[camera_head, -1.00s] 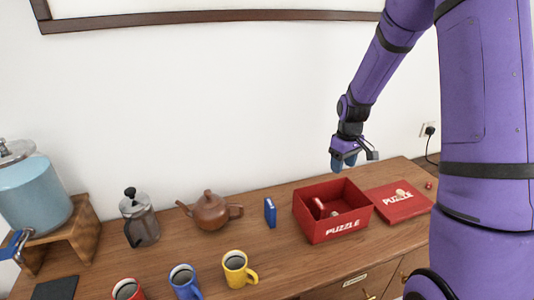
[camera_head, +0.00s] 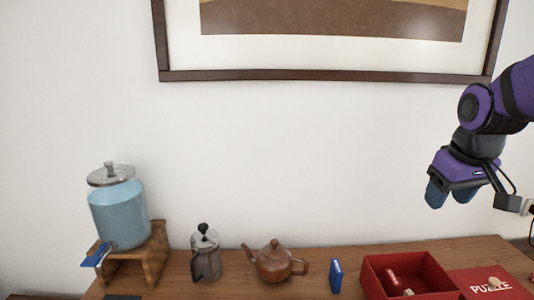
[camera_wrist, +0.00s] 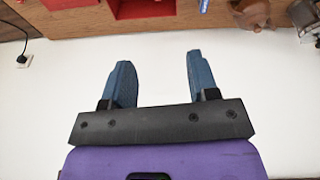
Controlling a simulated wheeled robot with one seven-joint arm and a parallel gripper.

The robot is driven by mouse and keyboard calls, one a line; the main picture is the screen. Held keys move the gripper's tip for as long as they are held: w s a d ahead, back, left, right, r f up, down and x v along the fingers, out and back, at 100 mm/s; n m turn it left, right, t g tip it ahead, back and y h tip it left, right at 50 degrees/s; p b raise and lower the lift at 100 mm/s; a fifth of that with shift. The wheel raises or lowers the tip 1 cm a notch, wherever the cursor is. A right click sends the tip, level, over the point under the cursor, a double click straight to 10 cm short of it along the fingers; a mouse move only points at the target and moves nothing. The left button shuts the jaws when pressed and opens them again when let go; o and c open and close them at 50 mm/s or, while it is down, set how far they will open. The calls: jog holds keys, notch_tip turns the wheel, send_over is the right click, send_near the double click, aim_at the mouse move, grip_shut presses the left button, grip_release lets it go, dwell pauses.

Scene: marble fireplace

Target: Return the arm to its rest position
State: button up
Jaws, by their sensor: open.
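My gripper (camera_head: 450,195) hangs at the right of the head view, above the right part of the wooden sideboard (camera_head: 340,258) and in front of the white wall. Its blue fingers point down and are apart, with nothing between them. In the wrist view my gripper (camera_wrist: 156,80) also shows two separated, empty fingers against the wall. The sideboard edge (camera_wrist: 90,22) lies along the top of that view, beyond the fingertips. Most of my arm is outside the head view.
A red puzzle box (camera_head: 415,268) and its lid (camera_head: 470,291) lie below my gripper. A framed picture (camera_head: 330,75) hangs above. A wall outlet (camera_wrist: 24,60) shows.

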jog(key=s+a+r+t, duration=0.1)
jog(key=s+a+r, duration=0.1)
jog(key=s, duration=0.5)
jog(key=s+a+r+m+t, duration=0.1)
jog(key=s+r, duration=0.2)
jog(key=s, duration=0.4)
jog(key=shift+a, duration=0.4)
